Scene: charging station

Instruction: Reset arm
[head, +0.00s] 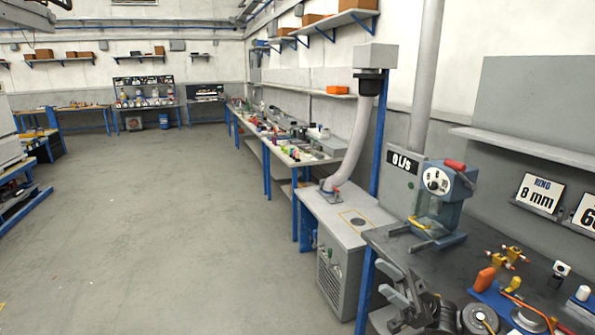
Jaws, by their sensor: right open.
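My right gripper (396,280) is low in the head view, right of centre, at the front edge of the dark workbench (395,240). Its grey fingers are apart and I see nothing between them. A blue-grey charging machine (455,205) with a round white gauge and a red handle stands on the bench beyond the gripper, apart from it. My left gripper is out of view.
Yellow brass fittings (507,256), an orange-handled tool (484,281) and round metal parts (480,318) lie on the bench at right. A grey cabinet (340,225) with a hose (355,145) adjoins it. The floor (170,230) at left is clear.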

